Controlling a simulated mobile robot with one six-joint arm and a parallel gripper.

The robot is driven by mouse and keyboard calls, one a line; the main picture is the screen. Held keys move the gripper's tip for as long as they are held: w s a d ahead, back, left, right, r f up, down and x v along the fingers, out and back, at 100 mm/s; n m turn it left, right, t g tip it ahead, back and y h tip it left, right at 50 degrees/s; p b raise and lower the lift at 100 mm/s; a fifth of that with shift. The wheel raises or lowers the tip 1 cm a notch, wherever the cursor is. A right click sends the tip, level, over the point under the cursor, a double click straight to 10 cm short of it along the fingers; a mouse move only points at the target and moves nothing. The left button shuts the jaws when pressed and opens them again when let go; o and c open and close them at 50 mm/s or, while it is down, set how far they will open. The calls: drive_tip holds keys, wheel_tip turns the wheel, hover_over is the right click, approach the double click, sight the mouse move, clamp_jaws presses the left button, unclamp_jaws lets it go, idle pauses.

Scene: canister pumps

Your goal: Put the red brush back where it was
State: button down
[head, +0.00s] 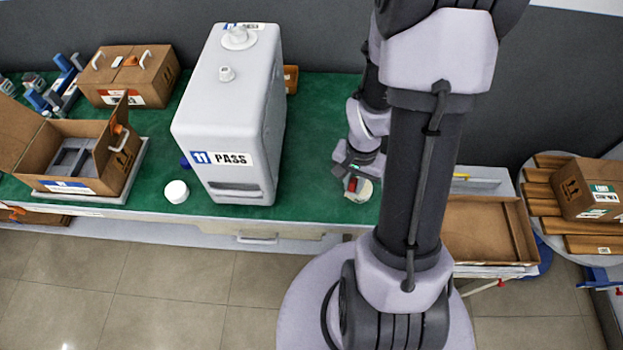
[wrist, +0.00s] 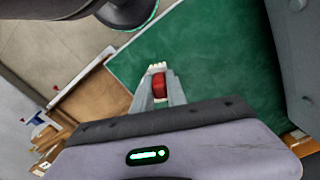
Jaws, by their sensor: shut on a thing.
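The red brush (wrist: 158,86) is between the fingers of my gripper (wrist: 158,92) in the wrist view, with pale bristles showing past the fingertips. My gripper is shut on it. In the head view my gripper (head: 352,182) is low over the right part of the green bench top, and a bit of the red brush (head: 352,184) shows there. My arm hides part of the bench to the right.
A large white canister (head: 230,120) marked 11 PASS stands left of my gripper. A white cap (head: 176,191) lies near the front edge. An open carton (head: 75,160) and a closed carton (head: 135,75) are at left. A brown tray (head: 485,230) is right of my arm. Green bench top (head: 310,140) between is clear.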

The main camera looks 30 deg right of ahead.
drive_tip(key=w+a, duration=0.2)
drive_tip(key=w+a+b, duration=0.1)
drive_tip(key=w+a, duration=0.1)
drive_tip(key=w+a+f, duration=0.1)
drive_tip(key=w+a, duration=0.1)
drive_tip(key=w, duration=0.1)
drive_tip(key=f, duration=0.1)
drive_tip(key=f+b, duration=0.2)
drive_tip(key=shift+w+a+f, duration=0.15)
drive_tip(key=shift+w+f, duration=0.15)
drive_tip(key=shift+f, duration=0.1)
drive_tip(key=shift+r, duration=0.2)
drive_tip(key=shift+f, duration=0.15)
drive_tip(key=c, duration=1.3)
unclamp_jaws()
drive_tip(key=shift+c, duration=0.2)
